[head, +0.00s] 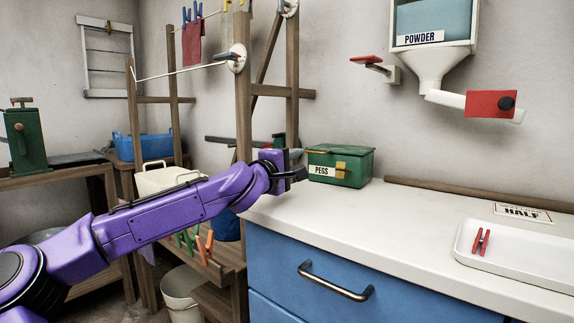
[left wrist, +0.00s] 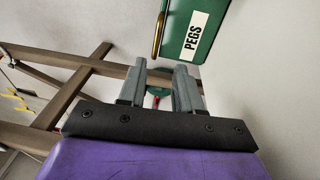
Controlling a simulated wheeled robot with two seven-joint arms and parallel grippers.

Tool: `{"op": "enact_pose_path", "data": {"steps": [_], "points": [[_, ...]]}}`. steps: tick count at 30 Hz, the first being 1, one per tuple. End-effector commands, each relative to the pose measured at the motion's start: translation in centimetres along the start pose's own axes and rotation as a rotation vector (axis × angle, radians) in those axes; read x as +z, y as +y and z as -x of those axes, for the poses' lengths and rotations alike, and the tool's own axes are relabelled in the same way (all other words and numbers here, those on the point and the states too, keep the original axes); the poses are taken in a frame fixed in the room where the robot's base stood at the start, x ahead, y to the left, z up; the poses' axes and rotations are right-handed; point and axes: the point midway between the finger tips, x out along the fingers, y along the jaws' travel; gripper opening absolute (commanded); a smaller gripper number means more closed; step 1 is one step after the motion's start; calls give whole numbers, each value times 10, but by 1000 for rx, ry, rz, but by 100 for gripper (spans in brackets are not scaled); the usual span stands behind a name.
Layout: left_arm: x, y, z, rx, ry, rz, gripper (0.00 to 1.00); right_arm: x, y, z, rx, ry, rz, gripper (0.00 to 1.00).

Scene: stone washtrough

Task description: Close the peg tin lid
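The green peg tin (head: 340,172) stands at the back left of the white counter, with a "PEGS" label and a brass-coloured clasp on its front. Its green lid (head: 341,150) lies over the top in the head view; I cannot tell whether it is fully down. The tin also shows in part at the top of the left wrist view (left wrist: 188,38). My left gripper (head: 298,174) is just left of the tin, apart from it. Its two fingers (left wrist: 160,70) are apart with nothing between them. My right gripper is in neither view.
A white tray (head: 520,278) with red pegs (head: 480,242) is at the right of the counter (head: 400,225). A powder hopper (head: 432,65) hangs on the wall above. A wooden post (head: 243,90) stands behind my left arm. The counter's middle is clear.

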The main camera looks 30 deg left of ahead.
Motion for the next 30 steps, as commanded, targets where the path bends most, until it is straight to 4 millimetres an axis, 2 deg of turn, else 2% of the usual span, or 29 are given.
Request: {"op": "enact_pose_path", "data": {"steps": [3, 9, 30], "points": [[0, 3, 29, 2, -2, 4, 34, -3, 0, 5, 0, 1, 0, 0], [0, 1, 55, 0, 0, 1, 34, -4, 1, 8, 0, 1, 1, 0], [0, 0, 57, -1, 0, 0, 34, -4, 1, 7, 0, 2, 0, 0]]}}
